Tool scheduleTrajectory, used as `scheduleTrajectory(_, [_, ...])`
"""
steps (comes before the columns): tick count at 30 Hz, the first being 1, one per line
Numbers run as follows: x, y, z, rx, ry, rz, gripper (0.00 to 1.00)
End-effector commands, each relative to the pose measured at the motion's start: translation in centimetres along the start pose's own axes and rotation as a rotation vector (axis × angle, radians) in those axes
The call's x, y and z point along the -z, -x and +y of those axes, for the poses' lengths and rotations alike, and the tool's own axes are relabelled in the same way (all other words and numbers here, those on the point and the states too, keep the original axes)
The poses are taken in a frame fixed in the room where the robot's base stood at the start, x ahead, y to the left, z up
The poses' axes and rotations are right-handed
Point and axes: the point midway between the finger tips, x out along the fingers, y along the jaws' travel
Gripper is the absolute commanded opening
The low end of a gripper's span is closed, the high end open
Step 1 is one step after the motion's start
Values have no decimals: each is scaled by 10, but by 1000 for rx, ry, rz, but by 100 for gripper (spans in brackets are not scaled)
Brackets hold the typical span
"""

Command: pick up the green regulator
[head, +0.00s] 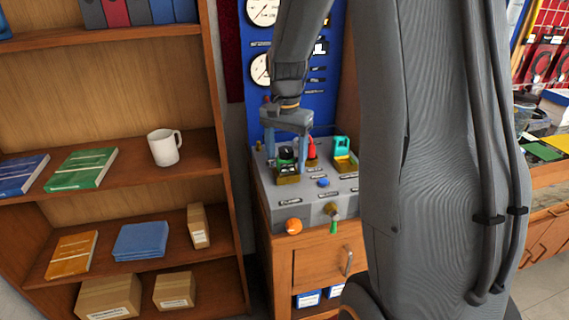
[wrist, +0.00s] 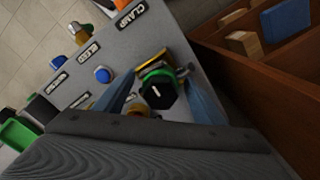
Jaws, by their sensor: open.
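The green regulator (wrist: 158,90) has a black knob with a white mark and a green ring below it. It stands in a brass-coloured holder on the grey testbench (head: 290,206). In the head view the regulator (head: 287,154) is partly hidden by my gripper. My gripper (head: 287,161) points down over it, with a finger on either side. In the wrist view my gripper (wrist: 163,95) is open, its blue-grey fingers left and right of the knob. I cannot tell whether either finger touches it.
A red-handled item (head: 311,148) stands close right of my gripper, and a teal-green item (head: 342,146) farther right. A blue button (head: 323,182), an orange knob (head: 293,226) and a brass fitting (head: 331,209) are nearer the front. A wooden shelf (head: 110,210) stands left.

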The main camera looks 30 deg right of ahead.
Motion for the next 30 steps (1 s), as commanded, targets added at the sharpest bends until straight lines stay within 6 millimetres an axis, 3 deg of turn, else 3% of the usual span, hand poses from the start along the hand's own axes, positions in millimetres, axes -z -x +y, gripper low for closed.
scheduleTrajectory(6, [-1,0,-1,1,2,1,60])
scheduleTrajectory(17, [0,1,-2,2,2,2,1])
scheduleTrajectory(25, [0,4,-2,2,2,3,1])
scheduleTrajectory(30, [1,25,-3,6,2,6,1])
